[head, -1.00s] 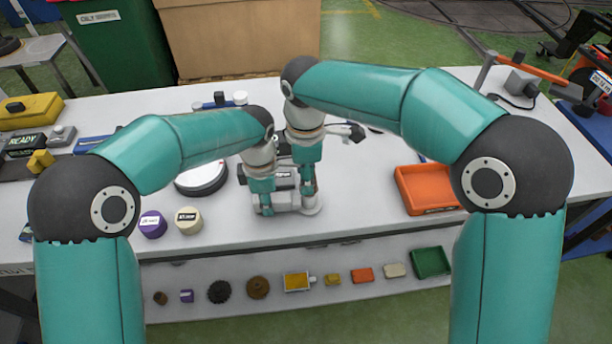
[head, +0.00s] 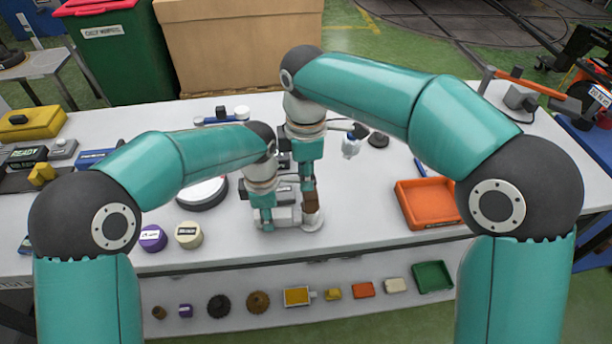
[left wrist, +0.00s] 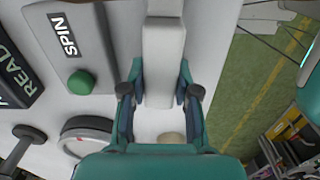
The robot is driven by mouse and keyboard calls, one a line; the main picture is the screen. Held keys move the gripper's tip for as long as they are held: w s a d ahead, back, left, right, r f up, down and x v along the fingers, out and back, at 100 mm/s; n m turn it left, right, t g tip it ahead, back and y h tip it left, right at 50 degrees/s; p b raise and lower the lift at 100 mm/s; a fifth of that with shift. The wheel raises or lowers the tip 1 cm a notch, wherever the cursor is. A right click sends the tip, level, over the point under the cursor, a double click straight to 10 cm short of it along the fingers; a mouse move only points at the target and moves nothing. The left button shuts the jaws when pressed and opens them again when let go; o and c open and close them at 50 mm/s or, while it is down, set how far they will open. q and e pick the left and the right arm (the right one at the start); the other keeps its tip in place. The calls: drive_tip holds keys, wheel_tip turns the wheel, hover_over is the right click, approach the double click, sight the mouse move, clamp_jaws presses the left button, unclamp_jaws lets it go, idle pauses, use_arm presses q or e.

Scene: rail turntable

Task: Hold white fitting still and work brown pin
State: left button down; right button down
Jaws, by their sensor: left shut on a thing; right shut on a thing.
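The white fitting (head: 287,217) lies on the white table near its front edge, with a round end at the right. My left gripper (head: 265,217) is shut on the fitting's left part. In the left wrist view the pale body of the fitting (left wrist: 163,65) runs between the two fingers of my left gripper (left wrist: 160,98). The brown pin (head: 311,204) stands upright over the round end of the fitting. My right gripper (head: 308,182) is shut on the pin's upper part, above the fitting. I cannot tell whether the pin's lower end is still inside the fitting.
An orange tray (head: 428,222) sits to the right. A purple cylinder (head: 152,238), a beige cylinder (head: 189,234) and a round white-topped disc (head: 203,193) stand to the left. A box marked SPIN with a green button (left wrist: 81,82) shows in the left wrist view.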

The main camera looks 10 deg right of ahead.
use_arm(q)
drive_tip(key=shift+w+a+f, duration=0.15)
drive_tip(key=shift+a+f, duration=0.05)
drive_tip(key=shift+f, duration=0.15)
use_arm(e)
drive_tip(key=shift+s+a+r, duration=0.15)
drive_tip(key=shift+s+r, duration=0.2)
drive_tip(key=shift+r, duration=0.05)
drive_tip(key=c, duration=1)
unclamp_jaws()
use_arm(q)
drive_tip(key=shift+r, duration=0.1)
use_arm(e)
drive_tip(key=shift+o, duration=0.6)
drive_tip(key=shift+f, duration=0.15)
use_arm(q)
drive_tip(key=shift+d+r, duration=0.1)
drive_tip(key=shift+r, duration=0.05)
use_arm(e)
wheel_tip(320, 180, up, 12)
drive_tip(key=shift+s, duration=0.1)
use_arm(q)
drive_tip(key=c, duration=0.8)
unclamp_jaws()
use_arm(e)
drive_tip(key=shift+f, duration=0.1)
use_arm(q)
drive_tip(key=shift+o, duration=0.2)
